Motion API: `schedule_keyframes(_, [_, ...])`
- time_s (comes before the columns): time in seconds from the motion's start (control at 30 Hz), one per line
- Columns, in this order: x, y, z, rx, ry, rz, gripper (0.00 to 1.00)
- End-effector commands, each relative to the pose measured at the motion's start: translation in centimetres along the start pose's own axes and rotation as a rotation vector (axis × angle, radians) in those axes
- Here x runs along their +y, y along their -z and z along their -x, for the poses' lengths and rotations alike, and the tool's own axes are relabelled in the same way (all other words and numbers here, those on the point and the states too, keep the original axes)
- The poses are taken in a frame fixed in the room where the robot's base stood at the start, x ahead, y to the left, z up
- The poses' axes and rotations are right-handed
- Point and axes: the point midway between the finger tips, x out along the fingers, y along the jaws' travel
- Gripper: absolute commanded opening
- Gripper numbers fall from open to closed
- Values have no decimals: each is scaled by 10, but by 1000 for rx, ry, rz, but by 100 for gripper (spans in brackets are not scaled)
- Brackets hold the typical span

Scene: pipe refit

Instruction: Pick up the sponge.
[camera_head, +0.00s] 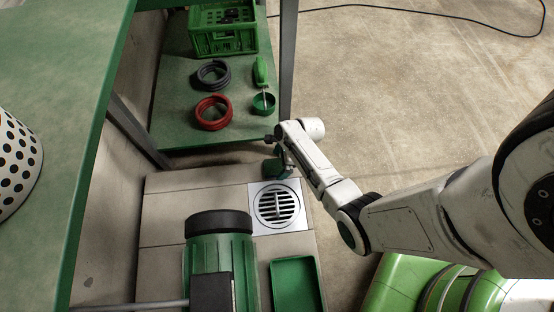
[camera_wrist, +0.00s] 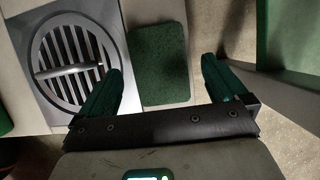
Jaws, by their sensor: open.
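The sponge (camera_wrist: 160,55) is a flat, dark green, rounded rectangle in the wrist view. It lies on the pale tiles beside the metal drain grate (camera_wrist: 72,60). My gripper (camera_wrist: 162,66) is open, with one green finger on each side of the sponge's near part in the picture. The fingers look apart from it, and nothing is held. A dark green patch shows there, but I cannot tell sponge from finger.
A green motor-like body (camera_head: 222,260) with a black cap and a green tray (camera_head: 297,284) stand in front of the drain. Behind is a low green shelf (camera_head: 180,115) with red and dark coils and a green crate (camera_head: 222,40). A table leg (camera_head: 288,60) rises close behind the gripper.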

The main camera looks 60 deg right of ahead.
Motion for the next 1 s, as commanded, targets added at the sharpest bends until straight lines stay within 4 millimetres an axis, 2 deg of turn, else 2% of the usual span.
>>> schedule_keyframes(0.03, [0, 2, -13, 0, -1, 1, 99])
schedule_keyframes(0.17, [0, 1, -23, 0, 0, 1, 99])
schedule_keyframes(0.97, [0, 2, -26, 0, 0, 0, 99])
schedule_keyframes(1.0, [0, 2, -26, 0, 0, 0, 96])
